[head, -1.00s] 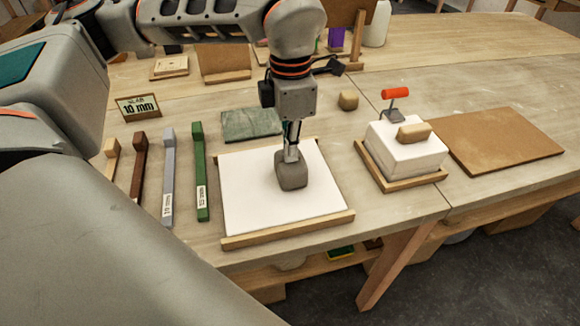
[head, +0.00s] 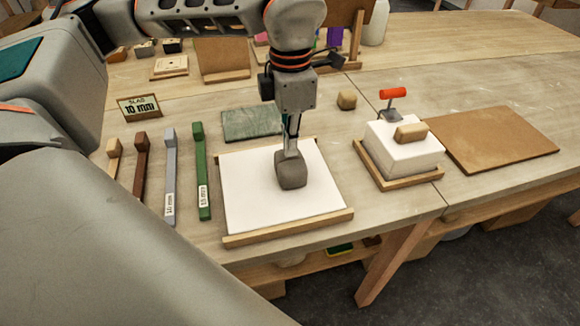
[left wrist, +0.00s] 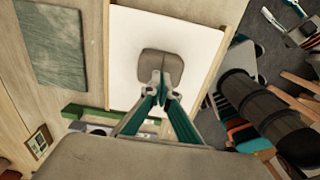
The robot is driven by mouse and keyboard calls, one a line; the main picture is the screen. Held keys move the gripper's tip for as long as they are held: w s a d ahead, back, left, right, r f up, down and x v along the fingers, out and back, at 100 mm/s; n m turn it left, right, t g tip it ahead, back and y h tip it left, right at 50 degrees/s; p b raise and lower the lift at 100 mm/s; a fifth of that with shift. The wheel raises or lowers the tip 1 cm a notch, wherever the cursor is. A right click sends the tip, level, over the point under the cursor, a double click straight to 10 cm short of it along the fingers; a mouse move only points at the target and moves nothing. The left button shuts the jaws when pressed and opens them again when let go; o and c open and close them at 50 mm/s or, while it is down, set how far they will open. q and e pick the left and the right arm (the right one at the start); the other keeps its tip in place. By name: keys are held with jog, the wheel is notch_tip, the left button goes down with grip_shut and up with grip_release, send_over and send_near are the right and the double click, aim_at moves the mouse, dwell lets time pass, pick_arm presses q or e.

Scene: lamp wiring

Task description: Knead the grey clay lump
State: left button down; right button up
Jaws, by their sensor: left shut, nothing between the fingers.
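The grey clay lump (head: 291,170) sits on the white board (head: 250,205) with wooden strips at its front and back edges. My left gripper (head: 291,148) points down at the top of the lump, its fingers closed together with nothing between them. In the left wrist view the lump (left wrist: 160,66) lies at the closed fingertips (left wrist: 160,84) on the white board (left wrist: 195,40). The tips appear to touch the lump, but the exact contact is hard to tell.
A green-grey slab (head: 251,123) lies behind.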

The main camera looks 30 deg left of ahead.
aim_at(291, 159)
pick_arm(q)
jog(key=shift+f+b, duration=0.5)
jog(key=shift+f, duration=0.5)
jog(key=shift+r+p, duration=0.75)
jog(key=shift+r, duration=0.35)
notch_tip(291, 159, up, 6)
jog(key=p, duration=0.4)
jog(key=shift+p, duration=0.35)
